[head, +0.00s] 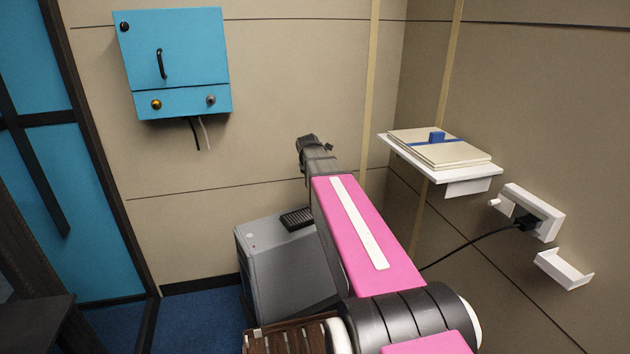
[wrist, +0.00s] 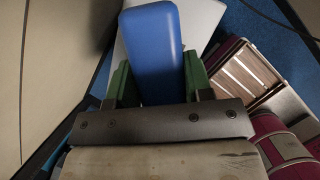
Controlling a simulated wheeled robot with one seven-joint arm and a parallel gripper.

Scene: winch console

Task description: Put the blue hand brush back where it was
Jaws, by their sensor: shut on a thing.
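The blue hand brush (wrist: 155,50) shows in the wrist view as a smooth, rounded blue block. My gripper (wrist: 157,78) is shut on it, with a green finger on each side. Its lower end is hidden behind the gripper's dark bar, and I cannot see any bristles. In the head view my arm reaches forward over the grey console (head: 280,265), and its dark far end stands in front of the back wall. The fingers and the brush cannot be made out there.
A white wall shelf (head: 465,176) at the right holds flat cream boards (head: 440,150) with a blue band. Below are a white socket box (head: 548,222) with a plugged black cable and an empty white bracket (head: 562,270). A blue cabinet (head: 185,60) hangs on the back wall.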

